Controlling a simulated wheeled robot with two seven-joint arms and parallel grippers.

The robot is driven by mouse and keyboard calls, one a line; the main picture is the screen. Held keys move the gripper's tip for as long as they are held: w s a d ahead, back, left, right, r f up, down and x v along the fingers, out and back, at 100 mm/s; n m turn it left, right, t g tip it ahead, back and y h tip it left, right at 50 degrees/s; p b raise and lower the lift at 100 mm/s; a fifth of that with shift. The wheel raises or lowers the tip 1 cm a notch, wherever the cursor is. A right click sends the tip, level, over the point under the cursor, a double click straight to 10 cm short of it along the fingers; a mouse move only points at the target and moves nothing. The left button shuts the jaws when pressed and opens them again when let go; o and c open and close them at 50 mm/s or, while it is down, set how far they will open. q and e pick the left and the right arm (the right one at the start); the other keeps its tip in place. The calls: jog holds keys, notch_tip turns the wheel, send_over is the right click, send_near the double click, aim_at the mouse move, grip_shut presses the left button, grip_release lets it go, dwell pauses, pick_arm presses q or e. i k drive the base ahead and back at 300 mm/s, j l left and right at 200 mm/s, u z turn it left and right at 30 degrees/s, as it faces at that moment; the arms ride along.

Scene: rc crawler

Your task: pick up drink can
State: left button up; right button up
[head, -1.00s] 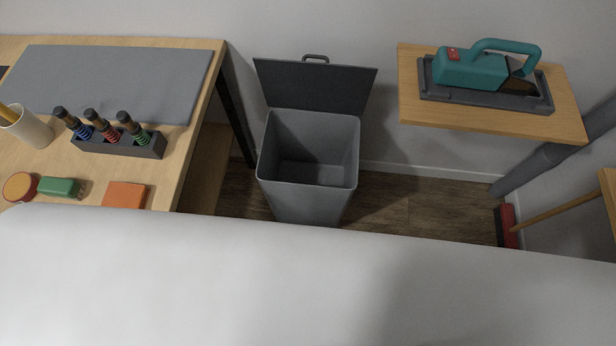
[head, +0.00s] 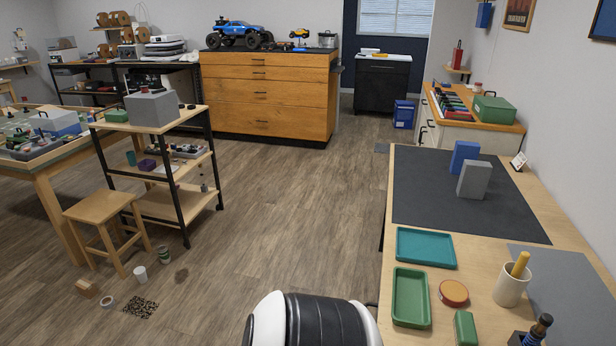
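A small upright green-and-white cylinder (head: 164,255) stands on the wooden floor at the lower left, right of the wooden stool. It may be the drink can, but it is too small to tell a can from a cup. A plain white cup (head: 140,273) stands just left of it and lower in the picture. Neither of my grippers shows in the head view.
Around them on the floor lie a brown box (head: 87,289), a ring (head: 108,303), dark scattered bits (head: 141,307) and a brown patch (head: 181,275). A stool (head: 103,215) and wheeled shelf cart (head: 170,205) stand close behind. The middle floor is clear; a workbench (head: 470,270) borders the right.

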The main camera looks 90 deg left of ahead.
aim_at(163, 252)
jog(key=u, duration=3.85)
jog(key=i+j, duration=0.15)
jog(key=i, duration=0.3)
jog(key=i+j, duration=0.2)
jog(key=i, duration=0.25)
jog(key=i+j, duration=0.15)
jog(key=i, duration=0.35)
jog(key=i+j, duration=0.15)
jog(key=i, duration=0.3)
